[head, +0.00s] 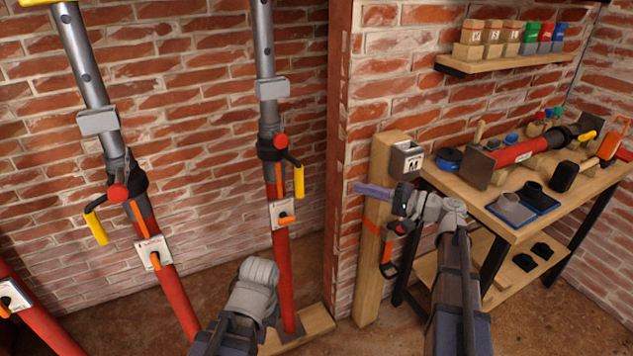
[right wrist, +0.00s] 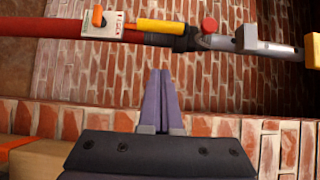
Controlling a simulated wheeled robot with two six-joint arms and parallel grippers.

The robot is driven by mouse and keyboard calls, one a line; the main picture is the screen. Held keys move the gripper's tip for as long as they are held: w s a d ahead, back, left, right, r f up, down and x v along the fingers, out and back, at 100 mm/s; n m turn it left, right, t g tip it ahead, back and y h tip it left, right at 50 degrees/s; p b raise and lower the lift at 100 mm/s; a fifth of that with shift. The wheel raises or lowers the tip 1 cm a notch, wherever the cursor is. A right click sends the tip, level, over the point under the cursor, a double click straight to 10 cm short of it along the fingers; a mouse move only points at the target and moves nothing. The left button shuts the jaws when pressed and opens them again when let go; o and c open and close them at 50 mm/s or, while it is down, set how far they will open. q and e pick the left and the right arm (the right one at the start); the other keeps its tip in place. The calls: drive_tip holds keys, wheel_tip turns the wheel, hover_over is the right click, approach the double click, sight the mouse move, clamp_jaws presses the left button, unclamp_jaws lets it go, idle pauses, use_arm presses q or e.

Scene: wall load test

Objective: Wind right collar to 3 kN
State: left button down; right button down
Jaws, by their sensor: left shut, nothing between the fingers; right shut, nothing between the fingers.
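The right prop (head: 282,270) is a red tube with a grey upper tube, standing on a wooden board. Its dark collar (head: 270,150) has a red knob and a yellow handle (head: 298,181) hanging on the right. Below it is a white plate with an orange pointer (head: 283,215); its marks are too small to read. In the right wrist view a prop lies sideways across the top, with its yellow handle (right wrist: 165,27). My right gripper (head: 372,189) is shut and empty, right of the right prop and apart from it; its purple fingers (right wrist: 160,98) show closed. My left gripper (head: 268,312) is low by the right prop, mostly hidden behind its wrist.
A left prop (head: 172,290) with its own collar and yellow handle leans nearby. A wooden post (head: 368,285) with a grey box stands beside the right gripper. A workbench (head: 535,225) with tools and a shelf (head: 510,63) fill the right side.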

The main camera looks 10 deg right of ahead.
drive_tip(key=s+a+x, duration=0.1)
drive_tip(key=s+x, duration=0.1)
drive_tip(key=x, duration=1)
drive_tip(key=shift+w+a, duration=0.15)
drive_tip(key=shift+a, duration=0.4)
drive_tip(key=shift+s+a, duration=0.4)
drive_tip(key=shift+a, duration=0.35)
